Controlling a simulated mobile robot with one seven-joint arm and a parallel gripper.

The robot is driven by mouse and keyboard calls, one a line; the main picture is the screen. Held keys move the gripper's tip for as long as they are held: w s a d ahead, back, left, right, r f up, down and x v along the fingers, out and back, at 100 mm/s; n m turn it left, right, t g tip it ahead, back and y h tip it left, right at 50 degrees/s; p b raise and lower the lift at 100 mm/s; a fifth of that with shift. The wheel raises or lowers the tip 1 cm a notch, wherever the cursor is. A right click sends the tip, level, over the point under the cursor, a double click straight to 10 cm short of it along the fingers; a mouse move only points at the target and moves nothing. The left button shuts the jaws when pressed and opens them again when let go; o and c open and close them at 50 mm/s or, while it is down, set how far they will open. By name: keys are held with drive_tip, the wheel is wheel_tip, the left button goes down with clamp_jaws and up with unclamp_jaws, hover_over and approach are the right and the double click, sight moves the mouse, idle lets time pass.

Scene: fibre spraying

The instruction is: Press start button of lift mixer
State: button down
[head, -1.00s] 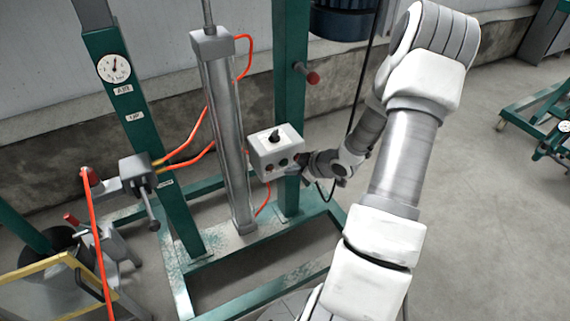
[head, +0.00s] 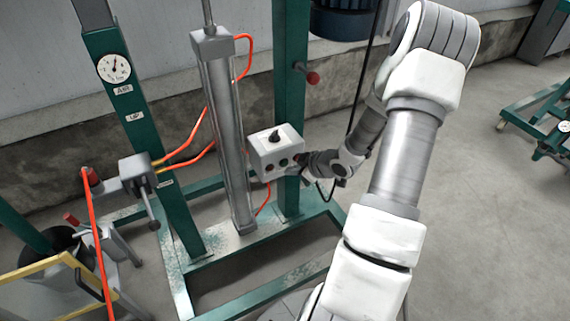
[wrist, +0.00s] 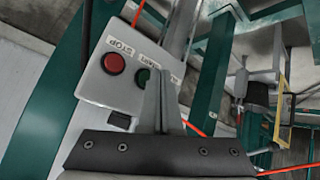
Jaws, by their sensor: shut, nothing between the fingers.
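The lift mixer's control box (head: 275,141) is white with a black knob on top and buttons on its front, mounted by a green post. In the wrist view the box (wrist: 95,82) shows a red button (wrist: 114,63) labelled STOP. Beside it is a green button (wrist: 143,75), partly hidden by my fingers, with a partly covered label. My gripper (wrist: 157,80) is shut and empty, its fingertips in front of the box close to the green button. I cannot tell whether they touch it. In the head view my gripper (head: 301,166) is at the box's right front.
A metal cylinder (head: 226,145) with orange hoses stands left of the box. A green post (head: 290,80) with a red-ended knob (head: 313,78) rises behind it. A gauge (head: 113,68) sits on the left post.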

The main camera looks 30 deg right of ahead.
drive_tip(key=shift+w, duration=0.2)
drive_tip(key=shift+w, duration=0.25)
drive_tip(key=shift+w+p, duration=0.4)
drive_tip(key=shift+p, duration=0.05)
idle(0.5)
drive_tip(key=shift+s, duration=0.85)
drive_tip(key=s, duration=0.5)
drive_tip(key=shift+a, duration=0.15)
drive_tip(key=shift+r, duration=0.15)
idle(0.9)
